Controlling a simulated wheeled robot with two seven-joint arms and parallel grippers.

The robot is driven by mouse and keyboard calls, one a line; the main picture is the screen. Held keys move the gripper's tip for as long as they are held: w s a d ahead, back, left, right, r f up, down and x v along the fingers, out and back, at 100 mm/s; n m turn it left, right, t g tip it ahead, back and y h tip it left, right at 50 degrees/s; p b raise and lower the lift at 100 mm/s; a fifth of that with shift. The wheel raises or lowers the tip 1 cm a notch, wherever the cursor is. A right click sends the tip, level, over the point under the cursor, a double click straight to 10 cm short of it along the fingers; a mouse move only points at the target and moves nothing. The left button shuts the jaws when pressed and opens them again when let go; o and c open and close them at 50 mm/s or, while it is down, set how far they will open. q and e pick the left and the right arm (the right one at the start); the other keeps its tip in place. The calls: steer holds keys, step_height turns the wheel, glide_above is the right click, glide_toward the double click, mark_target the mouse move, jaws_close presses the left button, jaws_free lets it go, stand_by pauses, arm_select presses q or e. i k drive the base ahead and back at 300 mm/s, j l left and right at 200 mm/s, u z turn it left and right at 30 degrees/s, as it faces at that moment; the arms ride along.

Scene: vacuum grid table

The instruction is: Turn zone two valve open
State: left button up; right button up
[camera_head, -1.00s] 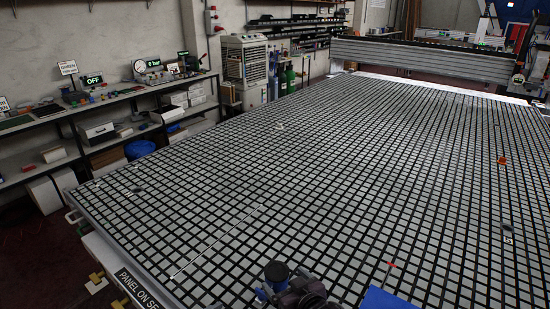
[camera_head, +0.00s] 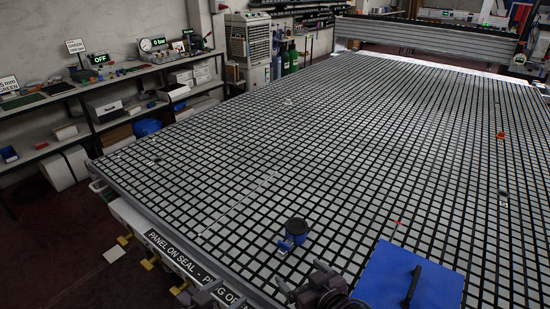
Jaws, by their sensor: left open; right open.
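Several yellow valve handles stick out along the table's front left side. One is at the far left (camera_head: 125,240), one in the middle (camera_head: 150,263) and one nearer (camera_head: 180,287). I cannot read zone numbers on them, so I cannot tell which is zone two. My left gripper (camera_head: 206,293) shows only in part at the bottom edge, near the nearest handle and apart from it. My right gripper (camera_head: 303,279) is open and empty over the table's front part, below the blue and black cup-like object (camera_head: 295,229).
The grid table (camera_head: 330,150) fills most of the view. A label strip (camera_head: 185,262) runs along its front edge. A blue panel with a black handle (camera_head: 385,275) lies at the lower right. A shelf bench (camera_head: 110,85) stands behind at left. Open floor lies left of the table.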

mark_target(146, 264)
steer(key=k+j, duration=0.95)
steer(key=j, duration=0.05)
